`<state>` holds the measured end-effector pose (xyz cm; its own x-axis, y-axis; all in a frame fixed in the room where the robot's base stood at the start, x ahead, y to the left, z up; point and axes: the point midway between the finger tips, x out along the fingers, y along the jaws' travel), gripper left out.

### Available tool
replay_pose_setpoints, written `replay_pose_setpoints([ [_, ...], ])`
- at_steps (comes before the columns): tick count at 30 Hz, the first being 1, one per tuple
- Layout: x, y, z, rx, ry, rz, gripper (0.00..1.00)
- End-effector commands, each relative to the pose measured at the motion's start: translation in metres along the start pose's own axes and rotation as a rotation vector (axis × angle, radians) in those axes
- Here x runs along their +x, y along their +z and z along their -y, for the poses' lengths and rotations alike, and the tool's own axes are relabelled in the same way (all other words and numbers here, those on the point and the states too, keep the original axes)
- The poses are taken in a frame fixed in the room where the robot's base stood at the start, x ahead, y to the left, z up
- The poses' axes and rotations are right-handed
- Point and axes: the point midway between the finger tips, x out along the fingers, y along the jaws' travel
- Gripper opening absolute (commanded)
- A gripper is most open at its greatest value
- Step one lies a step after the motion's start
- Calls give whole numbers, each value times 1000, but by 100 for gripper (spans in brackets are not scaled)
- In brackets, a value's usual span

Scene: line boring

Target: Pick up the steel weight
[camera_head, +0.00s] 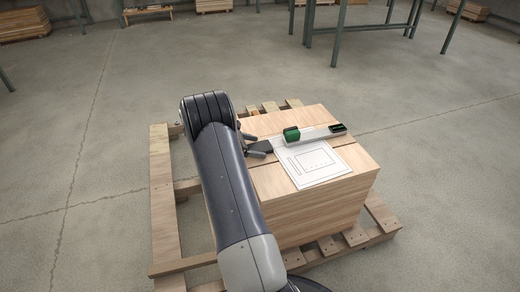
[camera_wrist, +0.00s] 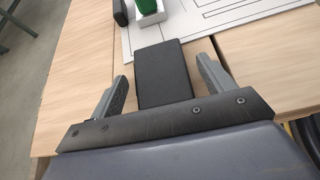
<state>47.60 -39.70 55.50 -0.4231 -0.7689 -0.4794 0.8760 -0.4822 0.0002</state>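A flat dark block, which looks like the steel weight (camera_head: 264,146), lies on top of the wooden stack beside the corner of a white drawing sheet. In the wrist view the dark weight (camera_wrist: 163,72) sits between the two grey fingers of my gripper (camera_wrist: 162,82), with a gap on each side. My gripper (camera_head: 256,147) is open around it and low over the boards in the head view. Whether the fingers touch the wood is hard to tell. The weight's near end is partly hidden by the gripper's dark palm.
The wooden stack (camera_head: 325,210) stands on a pallet (camera_head: 163,215). The white drawing sheet (camera_head: 315,163) lies on it. Behind the sheet are a green block (camera_head: 291,134) and a pale bar (camera_head: 318,134) with a dark end piece (camera_head: 338,127).

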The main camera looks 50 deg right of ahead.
Motion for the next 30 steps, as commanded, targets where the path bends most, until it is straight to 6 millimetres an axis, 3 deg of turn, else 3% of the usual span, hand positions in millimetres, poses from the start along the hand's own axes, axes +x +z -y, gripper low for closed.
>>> replay_pose_setpoints([
  [23, 0, 0, 0, 0, 0, 0, 13],
  [30, -2, 3, 0, 2, 1, 1, 13],
])
